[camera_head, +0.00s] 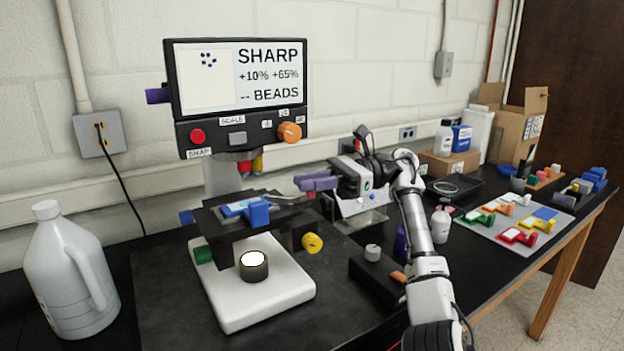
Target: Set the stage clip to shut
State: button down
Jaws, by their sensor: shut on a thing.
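The microscope's black stage (222,222) carries a blue-handled slide holder (258,212) with a pale slide. The stage clip (283,199) looks like a thin grey metal arm at the stage's back right, beside the holder. Its right end meets the purple fingers of my gripper (302,184), which reaches in from the right and is shut on it. The fingers partly hide the contact. I cannot tell the clip's exact angle or whether it presses on the slide.
The screen (240,78) above the stage reads SHARP. A yellow knob (313,243) is at the stage's right. A white jug (68,270) stands at left. A mat (508,222) with several coloured holders lies at right.

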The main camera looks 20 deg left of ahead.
dwell(0.3)
jog(key=c, duration=1.4)
grip_release()
jog(key=shift+w+d, duration=0.1)
